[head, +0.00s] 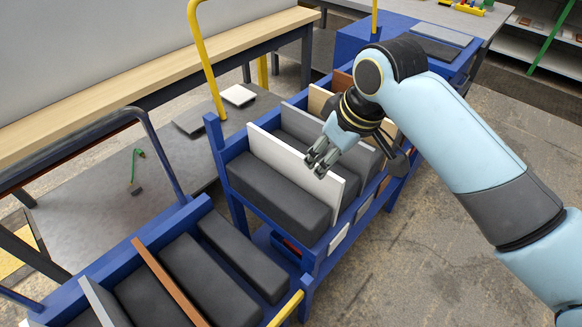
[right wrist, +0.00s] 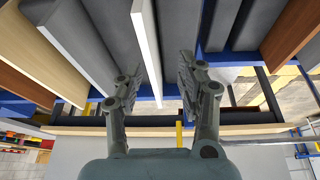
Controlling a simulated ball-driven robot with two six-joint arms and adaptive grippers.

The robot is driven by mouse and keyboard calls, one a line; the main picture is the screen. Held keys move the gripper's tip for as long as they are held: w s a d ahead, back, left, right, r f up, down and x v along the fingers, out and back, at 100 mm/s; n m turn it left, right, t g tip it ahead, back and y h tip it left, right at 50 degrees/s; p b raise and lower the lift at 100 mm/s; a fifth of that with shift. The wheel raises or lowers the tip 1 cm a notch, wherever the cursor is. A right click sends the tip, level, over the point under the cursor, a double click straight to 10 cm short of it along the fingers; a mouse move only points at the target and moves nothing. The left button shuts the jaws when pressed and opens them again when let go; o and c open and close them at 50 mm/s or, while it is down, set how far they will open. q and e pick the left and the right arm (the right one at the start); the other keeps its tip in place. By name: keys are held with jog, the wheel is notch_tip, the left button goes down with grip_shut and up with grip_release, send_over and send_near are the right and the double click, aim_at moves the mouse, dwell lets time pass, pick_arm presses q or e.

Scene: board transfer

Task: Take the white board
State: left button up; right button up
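The white board (head: 283,155) stands on edge in a blue rack, between dark grey padded blocks in the head view. In the right wrist view the white board (right wrist: 147,45) shows as a pale upright strip, close to the left finger. My right gripper (head: 317,165) is at the board's top edge, towards its right end. Its two fingers (right wrist: 170,78) are apart, with a clear gap between them. I cannot tell whether the fingers touch the board or how far they reach down beside it. My left gripper is not in view.
The blue rack (head: 217,150) also holds a brown board (head: 342,80) and other boards behind. A second rack with a brown board (head: 172,283) and dark padded blocks (head: 243,255) stands at the front left. A yellow post (head: 207,57) rises beside the rack. Open floor (head: 420,260) lies to the right.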

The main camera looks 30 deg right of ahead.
send_near(294, 151)
jog(key=shift+s+d+f+n+y, duration=0.15)
jog(key=shift+s+f, duration=0.1)
jog(key=shift+f, duration=0.2)
jog(key=shift+s+d+f+n+y, duration=0.1)
jog(key=shift+s+f+n+y, duration=0.1)
jog(key=shift+f, duration=0.25)
jog(key=x, duration=0.4)
jog(key=shift+w+f, duration=0.2)
jog(key=shift+w, duration=0.35)
jog(key=x, duration=0.5)
jog(key=shift+w+a+f+b, duration=0.15)
jog(key=shift+w+f+b, duration=0.1)
jog(key=shift+w+b, duration=0.15)
jog(key=shift+w+f, duration=0.1)
jog(key=shift+f, duration=0.1)
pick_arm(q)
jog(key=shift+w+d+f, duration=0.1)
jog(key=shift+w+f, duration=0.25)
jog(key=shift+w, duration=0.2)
pick_arm(e)
grip_shut()
